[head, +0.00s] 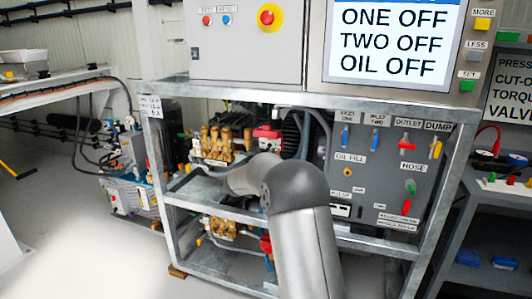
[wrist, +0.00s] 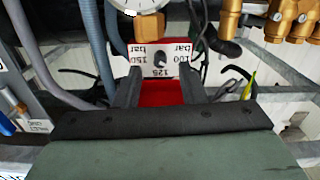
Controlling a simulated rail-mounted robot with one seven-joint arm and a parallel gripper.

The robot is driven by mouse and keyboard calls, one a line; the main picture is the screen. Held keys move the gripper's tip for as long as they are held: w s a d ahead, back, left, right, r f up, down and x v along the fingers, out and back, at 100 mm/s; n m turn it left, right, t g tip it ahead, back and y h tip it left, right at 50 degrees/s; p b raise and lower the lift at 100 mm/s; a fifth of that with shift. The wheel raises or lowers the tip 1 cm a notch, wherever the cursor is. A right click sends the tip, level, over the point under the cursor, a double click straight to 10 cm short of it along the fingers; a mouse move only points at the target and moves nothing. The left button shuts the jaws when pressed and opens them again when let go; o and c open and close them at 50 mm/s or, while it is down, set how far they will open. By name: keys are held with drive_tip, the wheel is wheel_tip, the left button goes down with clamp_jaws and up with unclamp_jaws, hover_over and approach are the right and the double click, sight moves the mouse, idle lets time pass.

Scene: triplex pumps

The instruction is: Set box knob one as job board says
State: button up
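The job board (head: 392,45) is a screen at the top of the head view. Its visible lines read ONE OFF, TWO OFF, OIL OFF; anything above is cut off. In the wrist view, a small dark knob (wrist: 160,60) sits on a white dial plate (wrist: 146,65) marked 100, 125 and 150 bar, upside down. The plate is on a red box (wrist: 160,92). A red box also shows in the head view (head: 266,134). My gripper (wrist: 160,90) is open and empty, its fingers apart on either side below the knob. I cannot tell the knob's setting.
Brass pump parts (wrist: 242,17), a gauge (wrist: 139,5) and hoses (wrist: 92,45) crowd the dial. Metal frame rails (head: 205,212) surround the pumps. A grey panel (head: 388,170) with coloured valve handles stands right of my arm.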

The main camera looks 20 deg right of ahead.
sight(269, 146)
drive_tip(key=shift+x, duration=1.45)
clamp_jaws()
